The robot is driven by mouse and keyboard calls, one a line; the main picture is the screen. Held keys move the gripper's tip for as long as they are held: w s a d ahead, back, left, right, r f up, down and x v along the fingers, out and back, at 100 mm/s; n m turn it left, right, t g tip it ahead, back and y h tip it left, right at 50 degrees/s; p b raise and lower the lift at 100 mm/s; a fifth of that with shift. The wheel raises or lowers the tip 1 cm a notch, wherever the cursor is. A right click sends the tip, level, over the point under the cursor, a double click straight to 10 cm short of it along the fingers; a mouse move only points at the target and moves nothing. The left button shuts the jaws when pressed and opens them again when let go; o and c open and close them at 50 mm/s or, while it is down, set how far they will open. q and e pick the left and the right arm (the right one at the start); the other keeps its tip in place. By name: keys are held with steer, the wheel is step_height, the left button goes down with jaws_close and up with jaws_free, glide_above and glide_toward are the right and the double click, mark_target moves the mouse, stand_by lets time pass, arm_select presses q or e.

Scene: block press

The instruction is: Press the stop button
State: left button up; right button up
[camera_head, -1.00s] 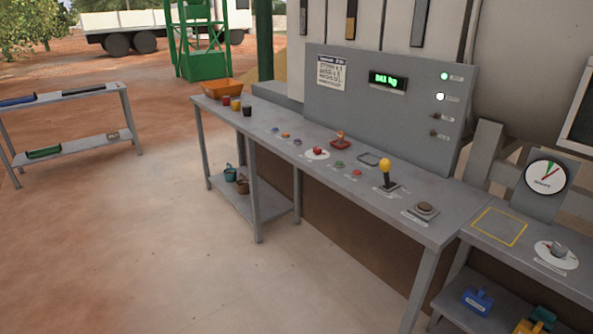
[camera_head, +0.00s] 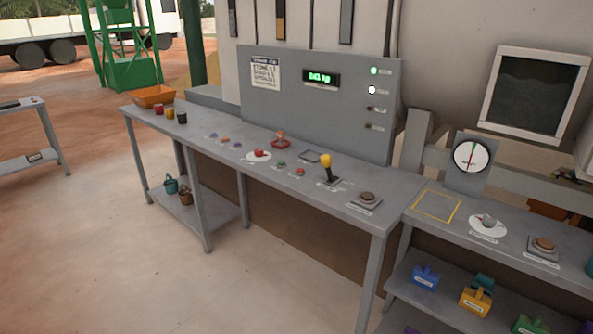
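Several controls sit on the long grey workbench (camera_head: 330,218). A small red button (camera_head: 299,171) lies to the right of a small green button (camera_head: 281,164). A larger red knob-like button (camera_head: 259,153) stands on a round white plate to their left. A lever with a yellow ball top (camera_head: 326,162) stands right of the small red button. A brown round button on a square base (camera_head: 367,197) is near the bench's right end. The labels are too small to read, so I cannot tell which one is marked stop. Neither of my grippers is in view.
A grey panel (camera_head: 225,80) with a green display stands behind the bench. A second bench holds a dial gauge (camera_head: 472,155), a grey knob (camera_head: 488,220) and another brown button (camera_head: 543,245). Colored boxes sit below. The floor (camera_head: 120,270) in front is clear.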

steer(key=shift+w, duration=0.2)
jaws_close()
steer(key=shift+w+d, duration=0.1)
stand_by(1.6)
